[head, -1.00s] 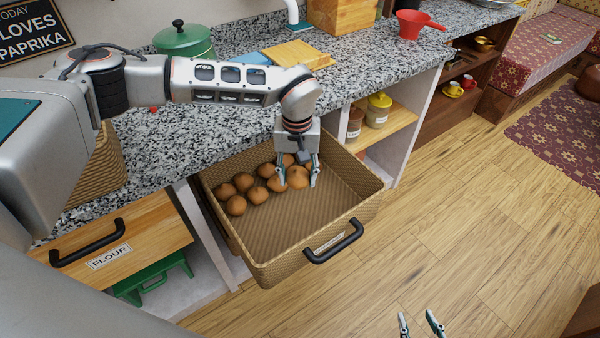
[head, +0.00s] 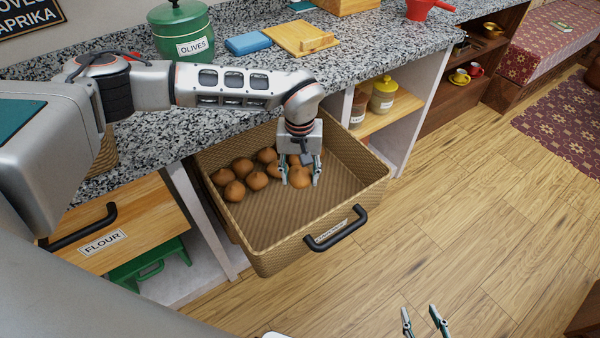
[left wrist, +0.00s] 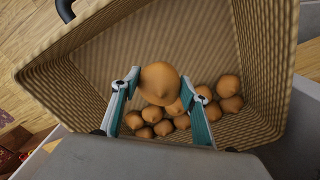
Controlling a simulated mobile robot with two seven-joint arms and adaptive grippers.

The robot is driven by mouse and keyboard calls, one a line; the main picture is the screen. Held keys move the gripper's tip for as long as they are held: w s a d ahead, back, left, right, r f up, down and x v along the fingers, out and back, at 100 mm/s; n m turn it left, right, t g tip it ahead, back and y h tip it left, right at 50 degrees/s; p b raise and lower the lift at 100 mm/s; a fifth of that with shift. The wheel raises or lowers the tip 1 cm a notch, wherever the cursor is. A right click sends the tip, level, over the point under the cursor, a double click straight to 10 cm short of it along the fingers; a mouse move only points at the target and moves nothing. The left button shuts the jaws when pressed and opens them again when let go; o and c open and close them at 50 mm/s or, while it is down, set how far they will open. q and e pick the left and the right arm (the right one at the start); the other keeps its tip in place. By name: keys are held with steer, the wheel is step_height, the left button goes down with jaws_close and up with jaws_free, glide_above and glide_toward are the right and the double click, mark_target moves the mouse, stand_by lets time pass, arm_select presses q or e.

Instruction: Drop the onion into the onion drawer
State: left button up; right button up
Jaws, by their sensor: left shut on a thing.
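The onion drawer (head: 262,252) is a brown woven drawer pulled out below the counter, with a black handle (head: 335,229). Several onions (head: 234,191) lie in its back and left part. My left gripper (head: 301,181) is inside the drawer outline, shut on an onion (left wrist: 158,84), which shows between its fingertips in the left wrist view. Whether this onion touches the drawer floor I cannot tell. The wrist view shows other onions (left wrist: 229,86) just beyond the fingers. My right gripper (head: 424,322) is at the bottom edge, its two fingers apart, with nothing between them.
The speckled counter (head: 150,140) runs behind the drawer, with a green olives canister (head: 180,30) and a wooden board (head: 300,38). A flour drawer (head: 120,235) is at the left. An open shelf with jars (head: 383,95) is at the right. The wooden floor (head: 460,200) is clear.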

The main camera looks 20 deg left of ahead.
mark_target(300, 170)
arm_select(q)
steer(key=o, duration=1.3)
steer(key=shift+r, duration=0.15)
step_height(300, 170, up, 12)
steer(key=shift+f, duration=0.1)
arm_select(e)
steer(key=shift+s+f, duration=0.2)
